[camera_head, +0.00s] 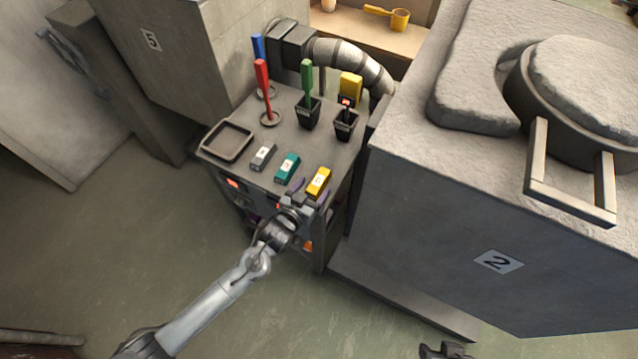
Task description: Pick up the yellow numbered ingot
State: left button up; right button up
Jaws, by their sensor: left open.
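The yellow numbered ingot (319,181) lies near the front right edge of the dark work table. A dark mark shows on its pale label, too small to read. A teal ingot (287,167) and a grey ingot (263,156) lie in a row to its left. My left gripper (310,192) is open at the front edge of the table, close to the near end of the yellow ingot. Its purple fingertips show left and right of that end; whether they touch it I cannot tell.
On the table (225,172) stand an empty tray (228,140), red (263,88) and blue (259,50) upright handles, and dark cups with green (307,78) and yellow (350,87) tools. A large grey block marked 2 (440,215) rises close on the right.

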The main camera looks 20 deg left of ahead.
aim_at(317, 183)
pick_arm(q)
jog(key=shift+w+f, duration=0.2)
jog(key=shift+w, duration=0.15)
jog(key=shift+f+b+x, duration=0.1)
jog(key=shift+b+x, duration=0.25)
jog(key=shift+x, duration=0.85)
jog(key=shift+f+b+x, duration=0.15)
jog(key=shift+b+x, duration=0.15)
jog(key=shift+x, duration=0.9)
jog(key=shift+a, duration=0.15)
